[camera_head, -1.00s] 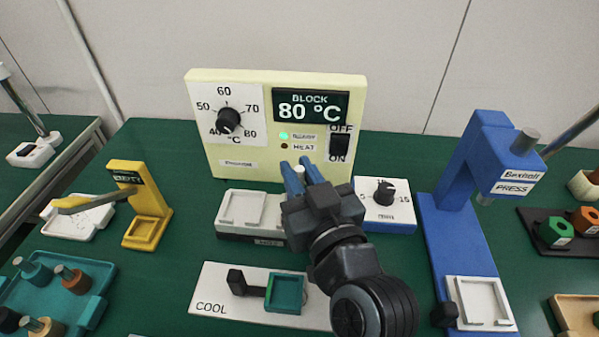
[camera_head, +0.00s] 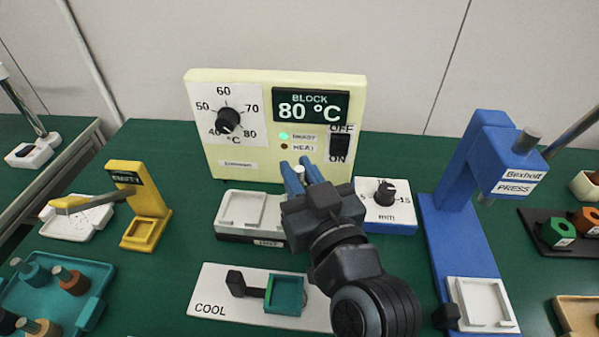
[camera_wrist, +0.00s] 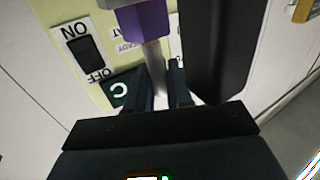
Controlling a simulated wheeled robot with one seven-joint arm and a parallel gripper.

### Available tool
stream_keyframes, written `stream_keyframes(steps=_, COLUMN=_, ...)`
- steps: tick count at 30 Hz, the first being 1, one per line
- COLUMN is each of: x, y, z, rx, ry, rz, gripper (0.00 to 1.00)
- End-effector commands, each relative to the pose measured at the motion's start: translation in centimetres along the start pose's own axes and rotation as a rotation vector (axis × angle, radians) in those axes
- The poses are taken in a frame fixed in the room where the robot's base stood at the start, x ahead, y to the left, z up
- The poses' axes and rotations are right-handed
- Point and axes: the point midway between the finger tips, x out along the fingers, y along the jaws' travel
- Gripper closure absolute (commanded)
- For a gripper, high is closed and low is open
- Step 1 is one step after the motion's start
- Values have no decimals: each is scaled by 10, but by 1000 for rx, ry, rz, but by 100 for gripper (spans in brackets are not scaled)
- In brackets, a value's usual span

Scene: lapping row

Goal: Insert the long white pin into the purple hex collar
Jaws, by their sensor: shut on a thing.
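My gripper (camera_head: 301,174) is shut on the long white pin, whose pale top (camera_head: 299,170) shows between the blue fingers in the head view. In the wrist view the pin (camera_wrist: 153,62) runs from between the dark fingers to the purple hex collar (camera_wrist: 149,22). The pin's far end meets the collar or overlaps it in that view. How deep it sits, if at all, I cannot tell. In the head view the collar is hidden behind my gripper and arm.
The yellow heater box (camera_head: 235,165) reads 80 °C behind my gripper. A pale-topped block (camera_head: 226,234) is left of it, the dial box (camera_head: 400,219) right. The COOL plate (camera_head: 215,302) lies in front. The blue press (camera_head: 452,240) stands right, the yellow stand (camera_head: 149,213) left.

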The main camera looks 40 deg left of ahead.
Motion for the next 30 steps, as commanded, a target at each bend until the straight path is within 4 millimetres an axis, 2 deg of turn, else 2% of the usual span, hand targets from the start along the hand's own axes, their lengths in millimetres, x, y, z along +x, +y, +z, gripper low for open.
stream_keyframes(steps=20, x=0, y=0, z=14, rx=0, ry=0, rz=0, gripper=100)
stream_keyframes(steps=21, x=0, y=0, z=13, rx=0, ry=0, rz=0, gripper=77)
stream_keyframes(steps=30, x=0, y=0, z=14, rx=0, ry=-3, rz=0, gripper=49)
